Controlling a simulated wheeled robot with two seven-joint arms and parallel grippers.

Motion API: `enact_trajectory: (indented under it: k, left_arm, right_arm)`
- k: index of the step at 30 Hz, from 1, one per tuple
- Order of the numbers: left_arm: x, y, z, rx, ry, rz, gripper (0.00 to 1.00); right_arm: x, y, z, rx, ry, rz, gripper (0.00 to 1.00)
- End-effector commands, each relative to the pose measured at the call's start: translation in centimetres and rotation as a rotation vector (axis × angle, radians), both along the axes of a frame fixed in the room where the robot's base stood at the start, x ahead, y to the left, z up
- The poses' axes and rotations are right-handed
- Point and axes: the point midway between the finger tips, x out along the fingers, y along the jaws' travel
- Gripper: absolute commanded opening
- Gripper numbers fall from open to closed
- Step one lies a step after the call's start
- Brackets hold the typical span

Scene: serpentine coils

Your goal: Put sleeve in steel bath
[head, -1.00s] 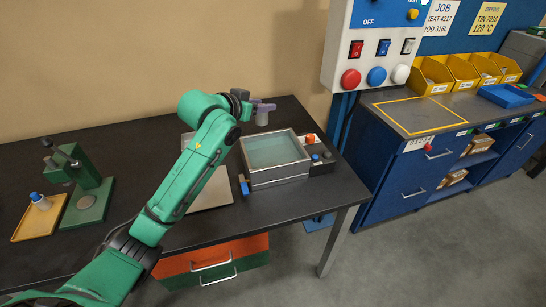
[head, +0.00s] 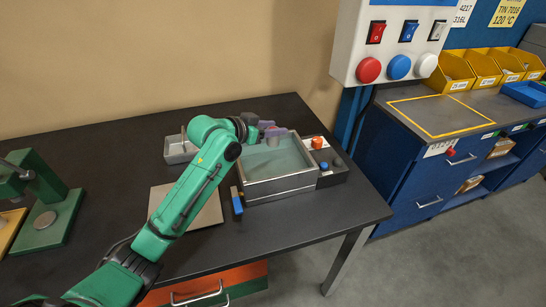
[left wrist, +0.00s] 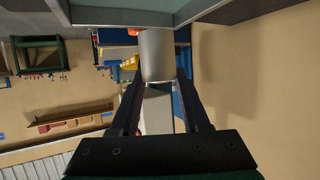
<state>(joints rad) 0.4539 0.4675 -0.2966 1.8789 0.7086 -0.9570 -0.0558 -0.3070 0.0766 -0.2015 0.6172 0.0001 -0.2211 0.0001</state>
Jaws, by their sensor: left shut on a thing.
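The sleeve is a plain grey cylinder (left wrist: 157,55). My left gripper (head: 271,131) is shut on it, with one dark finger on each side in the left wrist view. In the head view the sleeve (head: 272,141) shows small below the jaws, over the far part of the steel bath. The steel bath (head: 282,188) is a square, open metal tank with greenish liquid, at the right of the dark table. I cannot tell how high the sleeve is above the liquid. My right gripper is not in view.
A control box (head: 333,178) with an orange knob adjoins the bath's right side. A blue-handled item (head: 237,201) lies at its left. A flat plate (head: 207,214) and a small grey tray (head: 177,155) are further left. A switch panel (head: 393,40) hangs behind, right.

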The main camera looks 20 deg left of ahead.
Motion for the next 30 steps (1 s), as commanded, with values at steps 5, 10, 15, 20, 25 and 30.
enact_trajectory:
  k: [5, 10, 15, 20, 25, 30]
  left_arm:
    - [0.0, 0.0, -5.0, -0.002, 0.001, 0.002, 0.00]
    - [0.0, 0.0, -7.8, -0.001, 0.002, 0.002, 0.00]
    - [0.0, 0.0, -10.4, -0.001, -0.002, 0.002, 0.00]
    - [0.1, 0.0, -10.5, -0.001, -0.004, 0.001, 0.00]
    - [0.1, 0.0, -11.0, 0.000, -0.003, 0.001, 0.00]
    - [0.0, 0.0, -11.6, -0.001, 0.000, 0.000, 0.00]
  right_arm:
    - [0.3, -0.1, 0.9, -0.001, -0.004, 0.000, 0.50]
    - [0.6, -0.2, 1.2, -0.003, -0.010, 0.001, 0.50]
    - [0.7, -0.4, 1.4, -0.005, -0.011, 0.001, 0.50]
    - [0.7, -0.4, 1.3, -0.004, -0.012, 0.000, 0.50]
    - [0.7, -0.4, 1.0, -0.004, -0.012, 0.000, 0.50]
    - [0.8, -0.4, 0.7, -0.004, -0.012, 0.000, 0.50]
